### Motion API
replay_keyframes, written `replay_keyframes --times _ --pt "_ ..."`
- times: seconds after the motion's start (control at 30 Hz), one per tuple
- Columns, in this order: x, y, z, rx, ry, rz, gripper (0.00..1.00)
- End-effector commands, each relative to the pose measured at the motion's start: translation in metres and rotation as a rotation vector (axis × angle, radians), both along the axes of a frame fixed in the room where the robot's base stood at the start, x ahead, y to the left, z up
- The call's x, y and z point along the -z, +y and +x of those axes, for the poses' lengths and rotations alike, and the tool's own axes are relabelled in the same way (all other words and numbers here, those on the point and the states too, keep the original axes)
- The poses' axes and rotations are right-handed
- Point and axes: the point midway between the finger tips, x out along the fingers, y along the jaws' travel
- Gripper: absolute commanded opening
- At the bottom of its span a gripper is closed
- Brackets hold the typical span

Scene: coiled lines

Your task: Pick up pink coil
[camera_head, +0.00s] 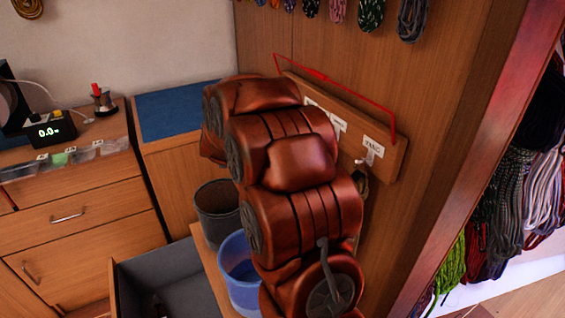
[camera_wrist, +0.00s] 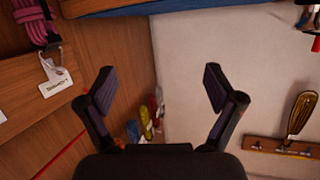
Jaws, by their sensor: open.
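A pink coil (camera_wrist: 36,20), dark pink with a dark wrap, is at the top left corner of the wrist view, beside a white hook (camera_wrist: 53,72) on a wooden board. It is cut off by the picture edge. My gripper (camera_wrist: 158,78) is open and empty, with its two fingers spread wide. The coil lies up and left of the fingers and apart from them. In the head view my arm hides the gripper and part of the hook board (camera_head: 384,160). A dull pink coil (camera_head: 338,11) hangs at the top there; I cannot tell if it is the same one.
A dark bucket (camera_head: 216,212) and a blue bucket (camera_head: 238,272) stand beside my arm. An open grey drawer (camera_head: 160,285) juts out at lower left. Many coils (camera_head: 505,190) hang at the right.

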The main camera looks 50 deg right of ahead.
Motion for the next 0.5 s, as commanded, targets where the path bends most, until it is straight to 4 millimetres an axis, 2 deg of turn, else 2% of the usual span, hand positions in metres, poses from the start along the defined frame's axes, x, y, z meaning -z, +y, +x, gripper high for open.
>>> replay_keyframes --times 0.03,0.2,0.33,0.5 --pt "0.012 -0.026 0.0 0.055 -0.029 -0.037 0.92" --pt "0.017 -0.101 -0.016 0.243 -0.132 -0.182 0.92" --pt "0.02 -0.141 -0.034 0.356 -0.177 -0.276 0.92" --pt "0.018 -0.167 -0.052 0.442 -0.211 -0.353 0.92"
